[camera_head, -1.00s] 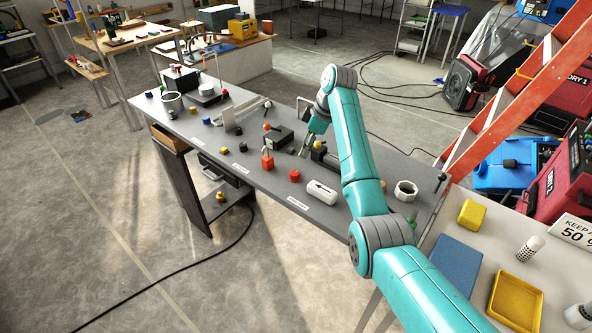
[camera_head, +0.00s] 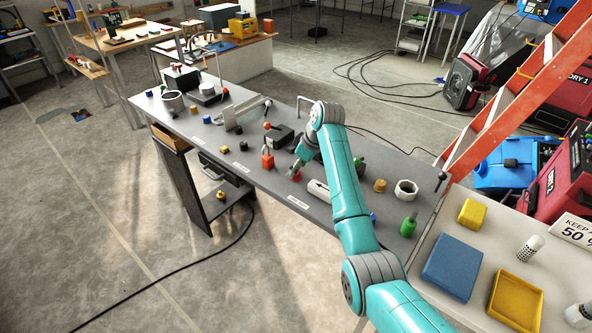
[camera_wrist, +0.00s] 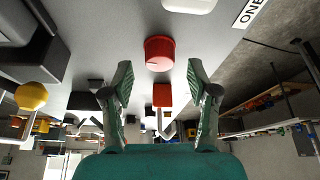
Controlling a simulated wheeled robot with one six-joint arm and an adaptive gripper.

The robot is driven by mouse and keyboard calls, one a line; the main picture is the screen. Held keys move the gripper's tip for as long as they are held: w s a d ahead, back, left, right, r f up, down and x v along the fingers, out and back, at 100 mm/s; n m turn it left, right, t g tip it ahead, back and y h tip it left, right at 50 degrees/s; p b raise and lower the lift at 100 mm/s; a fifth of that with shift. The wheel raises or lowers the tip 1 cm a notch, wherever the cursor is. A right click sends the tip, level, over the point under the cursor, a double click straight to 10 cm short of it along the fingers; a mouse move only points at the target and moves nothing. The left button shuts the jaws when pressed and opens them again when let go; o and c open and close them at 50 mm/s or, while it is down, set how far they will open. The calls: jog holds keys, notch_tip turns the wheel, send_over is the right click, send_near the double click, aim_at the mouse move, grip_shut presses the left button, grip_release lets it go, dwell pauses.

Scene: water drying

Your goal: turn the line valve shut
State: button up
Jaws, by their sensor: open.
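My gripper (camera_head: 295,169) is open with nothing between its fingers, low over the bench beside a short red cylinder (camera_head: 296,176). In the wrist view, my two fingers (camera_wrist: 160,72) stand apart, and the red cylinder (camera_wrist: 159,53) shows just past the fingertips, between them. Contact cannot be told. A yellow ball-shaped knob (camera_wrist: 31,97) by a dark body is left in the wrist view; my arm hides it in the head view. A white rounded body with a black arrow (camera_head: 318,189) lies close by, partly behind my arm. I cannot tell which fitting is the line valve.
A red padlock-like block (camera_head: 268,161) stands left of my gripper, before a dark box (camera_head: 281,138).

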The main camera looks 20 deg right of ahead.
jog(key=shift+x, duration=1)
grip_shut()
jog(key=shift+n, duration=0.8)
grip_release()
